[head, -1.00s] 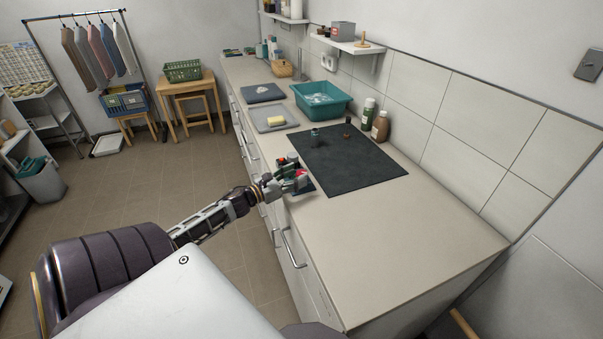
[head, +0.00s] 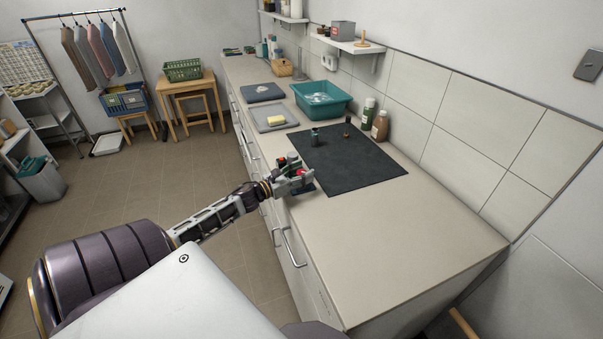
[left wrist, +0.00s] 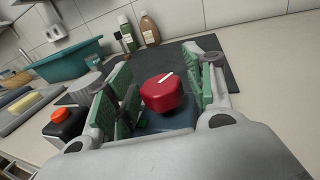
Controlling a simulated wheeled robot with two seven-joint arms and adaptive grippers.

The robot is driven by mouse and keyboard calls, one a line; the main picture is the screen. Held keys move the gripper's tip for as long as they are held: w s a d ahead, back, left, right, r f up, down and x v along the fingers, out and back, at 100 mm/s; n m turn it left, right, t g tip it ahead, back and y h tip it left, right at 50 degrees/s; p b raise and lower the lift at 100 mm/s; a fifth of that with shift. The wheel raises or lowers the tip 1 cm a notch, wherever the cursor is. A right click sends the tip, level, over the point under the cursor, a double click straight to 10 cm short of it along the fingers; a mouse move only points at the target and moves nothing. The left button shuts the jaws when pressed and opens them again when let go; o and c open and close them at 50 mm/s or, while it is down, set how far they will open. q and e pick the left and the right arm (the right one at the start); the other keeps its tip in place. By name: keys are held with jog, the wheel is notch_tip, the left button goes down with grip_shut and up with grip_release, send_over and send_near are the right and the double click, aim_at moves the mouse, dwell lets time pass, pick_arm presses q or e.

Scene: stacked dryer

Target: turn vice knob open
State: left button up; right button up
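The red knob (left wrist: 162,93) with a white mark on top shows in the left wrist view. It sits above a dark blue base (left wrist: 168,122), on the counter's front edge. In the head view the knob (head: 301,171) is a small red spot partly hidden by my gripper. My left gripper (head: 297,178) is at the knob; its green-padded fingers (left wrist: 165,90) stand on either side of it, with small gaps showing, so it looks open. Contact is hard to judge. The rest of the vice is hidden by the gripper. My right gripper is not in view.
A teal basin (head: 321,100) and two bottles stand farther back. The near counter is clear.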

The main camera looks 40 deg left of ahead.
pick_arm(q)
jog(key=c, duration=0.8)
